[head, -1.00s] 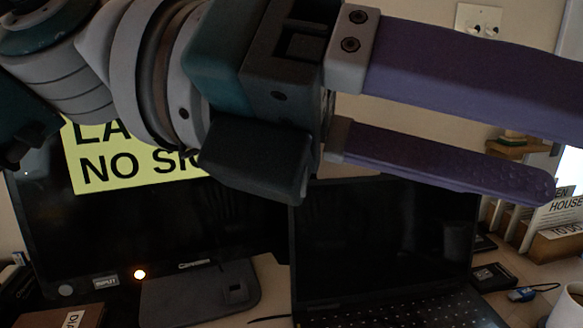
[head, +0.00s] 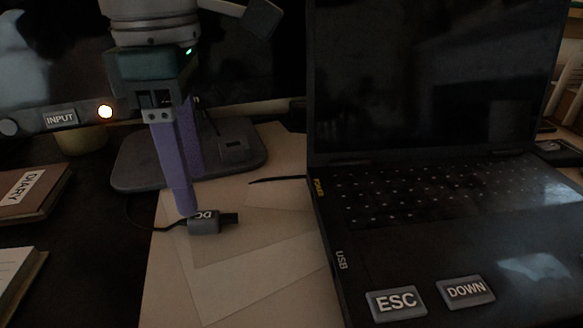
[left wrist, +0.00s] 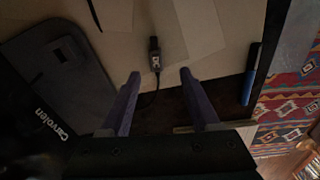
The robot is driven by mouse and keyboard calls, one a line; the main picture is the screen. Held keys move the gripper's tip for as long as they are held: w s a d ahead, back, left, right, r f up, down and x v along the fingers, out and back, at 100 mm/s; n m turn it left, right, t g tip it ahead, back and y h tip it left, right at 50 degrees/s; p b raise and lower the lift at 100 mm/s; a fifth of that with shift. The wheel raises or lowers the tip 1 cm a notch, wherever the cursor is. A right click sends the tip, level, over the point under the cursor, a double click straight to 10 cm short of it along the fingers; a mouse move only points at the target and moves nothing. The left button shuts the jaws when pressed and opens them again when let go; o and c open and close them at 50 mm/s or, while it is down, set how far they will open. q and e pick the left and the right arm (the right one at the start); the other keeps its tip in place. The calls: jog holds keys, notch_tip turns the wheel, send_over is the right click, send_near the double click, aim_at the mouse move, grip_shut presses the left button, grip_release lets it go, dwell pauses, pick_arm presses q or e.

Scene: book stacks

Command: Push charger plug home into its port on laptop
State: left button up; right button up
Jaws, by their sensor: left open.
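The charger plug (head: 206,225) is a small dark grey block marked DC, with a dark tip pointing right toward the laptop. It lies on papers left of the laptop (head: 360,240), clearly apart from it. A POWER label (head: 318,187) and a USB label mark the laptop's left edge; the port opening is too dark to make out. My left gripper (head: 191,200) points down with its purple fingers over the plug's rear. In the left wrist view the fingers (left wrist: 160,74) are open and apart, with the plug (left wrist: 155,57) just beyond the gap between their tips. My right gripper is not in view.
A monitor stand base (head: 150,170) is behind the plug, with a lit INPUT panel (head: 60,118) above. A diary (head: 30,192) is at the left. ESC (head: 396,302) and DOWN (head: 467,290) labels are on the laptop. Papers (head: 270,265) between plug and laptop are clear.

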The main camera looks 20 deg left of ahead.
aim_at(200, 215)
pick_arm(q)
jog(key=f, duration=0.2)
jog(key=f+b, duration=0.1)
jog(key=f, duration=0.2)
jog(key=shift+w+a+f, duration=0.2)
jog(key=shift+f, duration=0.05)
jog(key=shift+c, duration=0.4)
jog(key=shift+r, duration=0.1)
grip_shut()
